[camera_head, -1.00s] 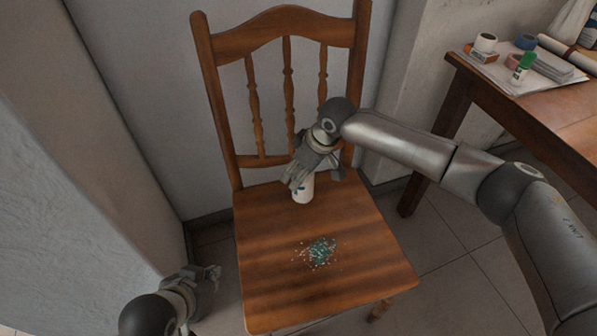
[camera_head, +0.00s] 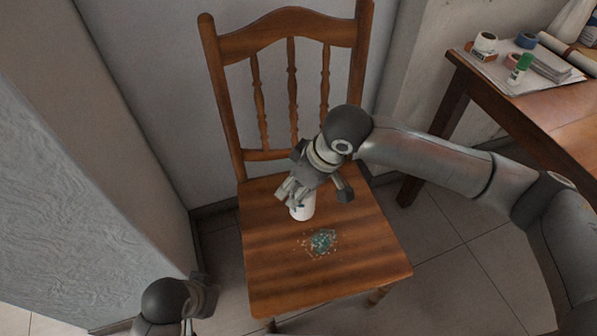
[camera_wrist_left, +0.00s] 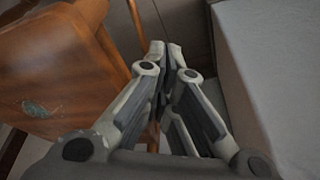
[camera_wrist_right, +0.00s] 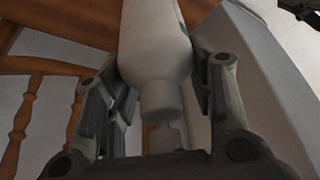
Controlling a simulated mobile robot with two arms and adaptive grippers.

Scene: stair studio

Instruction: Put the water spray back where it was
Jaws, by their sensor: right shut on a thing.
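The water spray (camera_head: 302,208) is a white bottle over the rear part of the wooden chair's seat (camera_head: 270,275). My right gripper (camera_head: 298,192) is shut on it and hides its upper part. In the right wrist view the white bottle (camera_wrist_right: 155,50) lies between the two fingers, its narrower neck toward the palm. I cannot tell whether its base touches the seat. A teal and white speckled patch (camera_head: 321,241) is on the seat in front of it. My left gripper (camera_wrist_left: 168,48) is empty, with its fingertips close together, low beside the chair's left side.
A wooden table (camera_head: 540,110) at the right holds a green-capped glue stick (camera_head: 521,67), tape rolls (camera_head: 486,42) and papers. The chair's backrest (camera_head: 290,40) rises behind my right gripper. A wall corner (camera_head: 120,170) stands at the left.

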